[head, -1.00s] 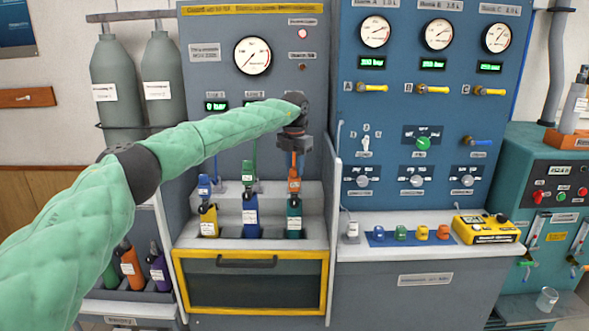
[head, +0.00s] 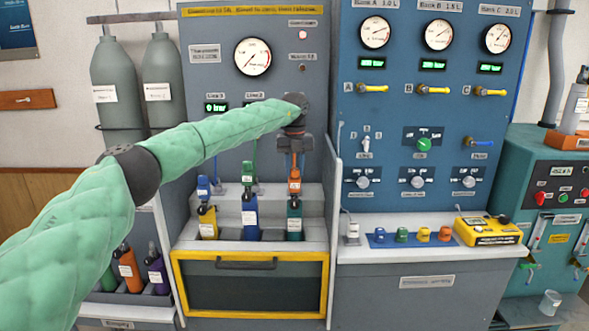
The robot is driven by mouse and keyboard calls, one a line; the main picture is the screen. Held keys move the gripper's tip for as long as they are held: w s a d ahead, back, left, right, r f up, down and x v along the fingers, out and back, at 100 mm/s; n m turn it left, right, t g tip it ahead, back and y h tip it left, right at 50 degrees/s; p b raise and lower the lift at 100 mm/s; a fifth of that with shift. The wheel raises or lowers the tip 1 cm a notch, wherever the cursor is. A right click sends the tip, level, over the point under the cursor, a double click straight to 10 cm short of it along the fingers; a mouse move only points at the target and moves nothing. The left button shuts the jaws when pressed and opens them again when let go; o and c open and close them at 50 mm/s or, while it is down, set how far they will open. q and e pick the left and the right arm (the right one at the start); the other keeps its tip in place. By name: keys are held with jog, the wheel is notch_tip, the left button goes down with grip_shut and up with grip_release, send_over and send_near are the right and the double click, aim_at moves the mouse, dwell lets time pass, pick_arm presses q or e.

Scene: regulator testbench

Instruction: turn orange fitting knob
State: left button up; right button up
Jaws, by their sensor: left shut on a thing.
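The orange fitting (head: 294,184) sits upright on top of the teal bottle (head: 294,224), the rightmost bottle in the open bay of the left bench panel. My left gripper (head: 294,152) comes down from above, directly over this fitting. It is shut on the upper orange part, the fitting's knob, which is mostly hidden by the jaws. A blue fitting (head: 203,188) and a green fitting (head: 248,172) stand on the bottles to the left. My right gripper is not in view.
A thin upright divider (head: 332,230) stands close to the right of the teal bottle. The yellow-framed drawer (head: 250,288) lies below the bay. A right-hand panel holds gauges, valves and a yellow box (head: 487,231). Grey cylinders (head: 117,90) stand at the left.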

pick_arm(q)
jog(key=shift+n, duration=0.4)
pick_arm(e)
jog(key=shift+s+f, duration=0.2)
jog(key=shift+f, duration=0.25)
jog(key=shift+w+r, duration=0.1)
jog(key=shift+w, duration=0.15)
pick_arm(q)
jog(key=o, duration=1)
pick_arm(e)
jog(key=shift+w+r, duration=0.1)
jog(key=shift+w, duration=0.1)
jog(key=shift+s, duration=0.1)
